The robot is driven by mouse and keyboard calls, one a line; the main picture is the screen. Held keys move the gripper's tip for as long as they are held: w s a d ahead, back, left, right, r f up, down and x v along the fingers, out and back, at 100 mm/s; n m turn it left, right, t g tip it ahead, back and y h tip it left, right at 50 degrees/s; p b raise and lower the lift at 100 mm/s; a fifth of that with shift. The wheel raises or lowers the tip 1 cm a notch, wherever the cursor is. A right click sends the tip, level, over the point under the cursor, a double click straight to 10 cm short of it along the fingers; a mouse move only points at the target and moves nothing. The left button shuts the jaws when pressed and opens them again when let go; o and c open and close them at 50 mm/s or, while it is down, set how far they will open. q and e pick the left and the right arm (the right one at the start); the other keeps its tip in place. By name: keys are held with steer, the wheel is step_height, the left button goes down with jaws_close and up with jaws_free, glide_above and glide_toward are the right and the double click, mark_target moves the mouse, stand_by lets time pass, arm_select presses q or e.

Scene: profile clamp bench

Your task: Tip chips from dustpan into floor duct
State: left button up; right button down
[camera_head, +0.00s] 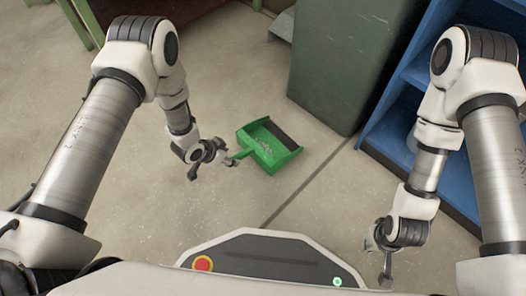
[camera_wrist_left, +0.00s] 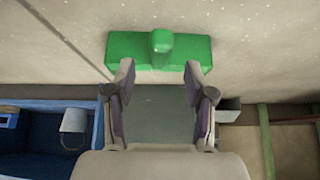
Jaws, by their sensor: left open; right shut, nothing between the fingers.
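A green dustpan (camera_head: 271,157) lies on the floor in the middle of the head view, with small pale chips (camera_head: 265,146) in it and a dark strip at its far side. Its handle (camera_head: 243,154) points toward my left gripper (camera_head: 209,168), which is open beside the handle's end. In the left wrist view the dustpan (camera_wrist_left: 190,52) shows end-on beyond the parted fingers (camera_wrist_left: 160,75), with nothing visible between them. My right gripper (camera_head: 383,262) is shut and empty at lower right. I cannot make out a floor duct for certain.
A grey-green cabinet (camera_head: 345,55) stands behind the dustpan, with a blue shelf unit (camera_head: 385,135) to its right. A grey metal piece (camera_head: 283,25) sits left of the cabinet. A green-legged bench (camera_head: 83,22) is at back left. The floor around the dustpan is clear.

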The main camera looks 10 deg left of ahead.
mark_target(235, 157)
arm_select(q)
steer(key=b+x, duration=0.2)
steer(key=x, duration=0.2)
steer(key=shift+w+d+f, duration=0.15)
steer(key=shift+w+f, duration=0.05)
steer(key=shift+f, duration=0.15)
arm_select(e)
step_height(235, 157, down, 3)
steer(key=shift+w+f, duration=0.1)
